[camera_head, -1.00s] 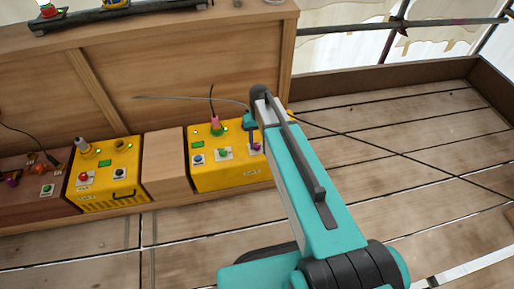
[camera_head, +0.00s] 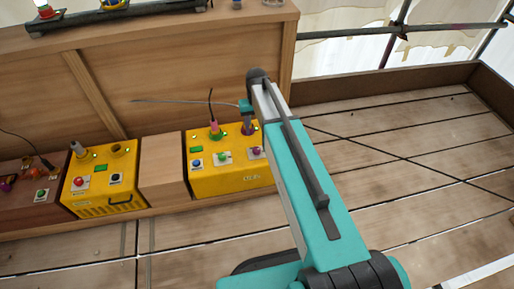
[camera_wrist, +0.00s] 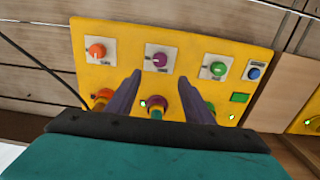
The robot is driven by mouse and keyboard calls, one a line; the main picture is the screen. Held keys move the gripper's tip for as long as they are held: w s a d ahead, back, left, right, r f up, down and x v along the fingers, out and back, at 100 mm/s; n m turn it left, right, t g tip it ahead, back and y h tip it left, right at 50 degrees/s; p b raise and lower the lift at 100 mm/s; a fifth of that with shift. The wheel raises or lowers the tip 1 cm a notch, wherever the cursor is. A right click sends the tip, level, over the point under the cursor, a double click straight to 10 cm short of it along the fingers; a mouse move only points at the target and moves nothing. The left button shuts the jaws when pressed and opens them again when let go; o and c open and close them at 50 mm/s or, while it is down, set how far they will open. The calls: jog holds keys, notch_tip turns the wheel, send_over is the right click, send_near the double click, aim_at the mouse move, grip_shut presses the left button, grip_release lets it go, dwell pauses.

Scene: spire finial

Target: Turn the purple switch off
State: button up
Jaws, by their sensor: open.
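The purple switch (camera_wrist: 159,59) is a round knob on a white plate on the yellow control box (camera_wrist: 120,75). It also shows in the head view (camera_head: 256,152), at the box's right, beside my arm. Its small label is too blurred to read. My gripper (camera_wrist: 160,76) is open and empty, its two dark purple fingers pointing toward the purple switch's plate. The fingertips appear apart from the switch, on either side of its lower edge in the wrist view. In the head view my arm hides the right end of the box.
An orange knob (camera_wrist: 97,50), a green knob (camera_wrist: 218,69) and a blue button (camera_wrist: 254,73) share the panel. Coloured sockets stand behind them. A plain wooden block (camera_head: 163,165) separates this box from another yellow box (camera_head: 103,187). Open plank floor lies right.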

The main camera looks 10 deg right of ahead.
aim_at(257, 149)
notch_tip(257, 149, down, 13)
jog(key=b, duration=0.2)
jog(key=shift+f+b, duration=0.2)
jog(key=shift+b, duration=0.1)
dwell(0.3)
jog(key=c, duration=1)
jog(key=shift+c, duration=0.2)
